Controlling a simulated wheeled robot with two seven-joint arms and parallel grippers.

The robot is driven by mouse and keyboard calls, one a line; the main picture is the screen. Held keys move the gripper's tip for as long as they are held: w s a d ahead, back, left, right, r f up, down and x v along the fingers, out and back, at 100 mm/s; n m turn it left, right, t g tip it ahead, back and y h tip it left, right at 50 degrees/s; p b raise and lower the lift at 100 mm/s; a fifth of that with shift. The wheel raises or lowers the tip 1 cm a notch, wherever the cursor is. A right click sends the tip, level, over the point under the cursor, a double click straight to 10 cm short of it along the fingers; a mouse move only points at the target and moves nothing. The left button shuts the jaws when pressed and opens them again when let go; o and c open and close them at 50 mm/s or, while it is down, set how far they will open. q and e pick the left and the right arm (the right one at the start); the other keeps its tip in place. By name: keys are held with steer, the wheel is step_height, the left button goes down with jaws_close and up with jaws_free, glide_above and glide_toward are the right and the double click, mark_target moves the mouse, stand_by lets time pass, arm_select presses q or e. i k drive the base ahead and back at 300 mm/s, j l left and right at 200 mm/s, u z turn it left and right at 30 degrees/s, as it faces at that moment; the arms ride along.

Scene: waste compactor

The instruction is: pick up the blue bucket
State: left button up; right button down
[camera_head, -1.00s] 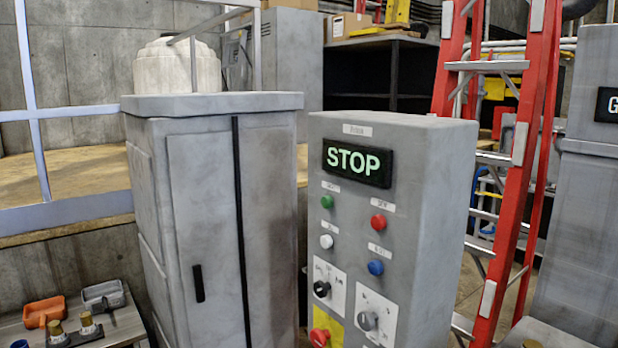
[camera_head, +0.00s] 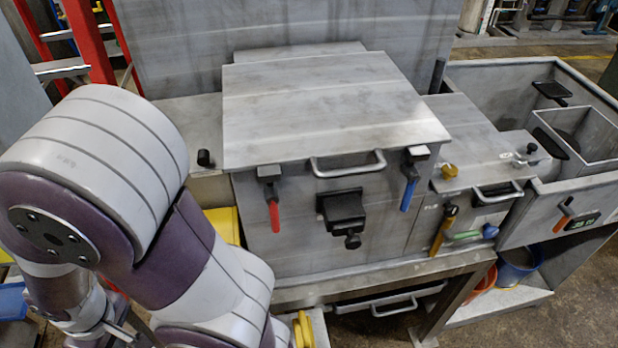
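The blue bucket (camera_head: 516,266) stands at the lower right, on a low shelf under the grey bin of the machine. Its open top shows, and the bin's lower edge partly overhangs it. An orange-red bucket (camera_head: 484,283) stands just left of it, partly hidden by the table leg. One of my arms, white and purple, fills the left side of the picture, far from the blue bucket. I make out no gripper fingers of either hand in the view.
A grey compactor (camera_head: 335,110) with a lid handle and red and blue levers (camera_head: 410,188) stands on a metal table (camera_head: 395,283) in the middle. An open grey bin (camera_head: 470,75) is at the right. A red ladder (camera_head: 88,40) stands at the upper left. Floor (camera_head: 570,310) is clear at the lower right.

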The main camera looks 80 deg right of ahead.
mark_target(512, 265)
steer(key=z, duration=4.3)
steer(key=u, duration=1.05)
steer(key=i+l+u, duration=0.2)
steer(key=l, duration=0.2)
steer(key=l+u, duration=0.25)
steer(key=l, duration=0.15)
steer(key=i+l, duration=0.15)
steer(key=l, duration=0.4)
steer(key=i+l, duration=0.1)
steer(key=l, duration=0.5)
steer(key=i+l, duration=0.15)
steer(key=l, duration=0.4)
steer(key=i+l, duration=0.15)
steer(key=l, duration=0.45)
steer(key=i+l, duration=0.15)
steer(key=l, duration=0.4)
steer(key=i+l, duration=0.1)
steer(key=l, duration=0.45)
steer(key=i+l, duration=0.15)
steer(key=l, duration=0.45)
steer(key=i+l, duration=0.15)
steer(key=l, duration=0.4)
